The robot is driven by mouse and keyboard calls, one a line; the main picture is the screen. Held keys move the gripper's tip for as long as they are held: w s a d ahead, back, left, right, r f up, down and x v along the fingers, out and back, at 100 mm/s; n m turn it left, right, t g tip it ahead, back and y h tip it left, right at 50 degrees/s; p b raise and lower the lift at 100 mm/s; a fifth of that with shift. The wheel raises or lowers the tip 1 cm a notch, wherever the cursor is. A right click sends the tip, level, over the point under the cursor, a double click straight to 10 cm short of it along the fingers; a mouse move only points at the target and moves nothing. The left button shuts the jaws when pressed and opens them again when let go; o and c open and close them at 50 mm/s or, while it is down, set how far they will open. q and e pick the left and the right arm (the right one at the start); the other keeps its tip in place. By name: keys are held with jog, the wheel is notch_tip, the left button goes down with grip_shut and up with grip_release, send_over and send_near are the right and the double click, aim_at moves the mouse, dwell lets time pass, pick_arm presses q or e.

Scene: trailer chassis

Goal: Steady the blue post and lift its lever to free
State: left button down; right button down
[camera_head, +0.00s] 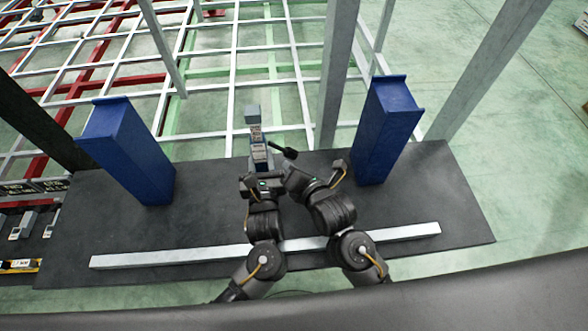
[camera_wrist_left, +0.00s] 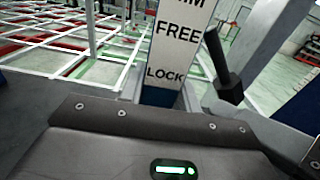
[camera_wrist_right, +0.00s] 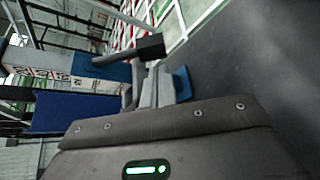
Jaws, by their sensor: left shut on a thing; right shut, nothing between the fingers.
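The small post (camera_head: 262,153) stands upright at the middle of the dark platform, with a pale label face and blue parts. In the left wrist view its label (camera_wrist_left: 178,45) reads FREE above LOCK, with blue below. A lever with a black handle (camera_head: 285,152) sticks out to its right. The handle also shows in the left wrist view (camera_wrist_left: 224,70) and the right wrist view (camera_wrist_right: 130,50). My left gripper (camera_head: 258,180) is shut on the lower post. My right gripper (camera_head: 291,172) is shut and empty just below the lever; I cannot tell whether they touch.
Two large blue columns stand left (camera_head: 130,155) and right (camera_head: 385,130) of the post. A long pale bar (camera_head: 180,254) lies across the dark platform (camera_head: 450,200) near my arms. Behind is a white and red frame, with grey uprights (camera_head: 335,70).

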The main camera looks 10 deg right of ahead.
aim_at(293, 150)
jog(key=shift+d+r, duration=0.45)
jog(key=shift+d, duration=0.05)
dwell(0.6)
jog(key=shift+w+d+r, duration=0.1)
jog(key=shift+d+r, duration=0.2)
jog(key=shift+r, duration=0.15)
jog(key=shift+d+r, duration=0.25)
jog(key=shift+r, duration=0.3)
jog(key=shift+d+r, duration=0.25)
jog(key=shift+r, duration=2.7)
jog(key=shift+r, duration=0.8)
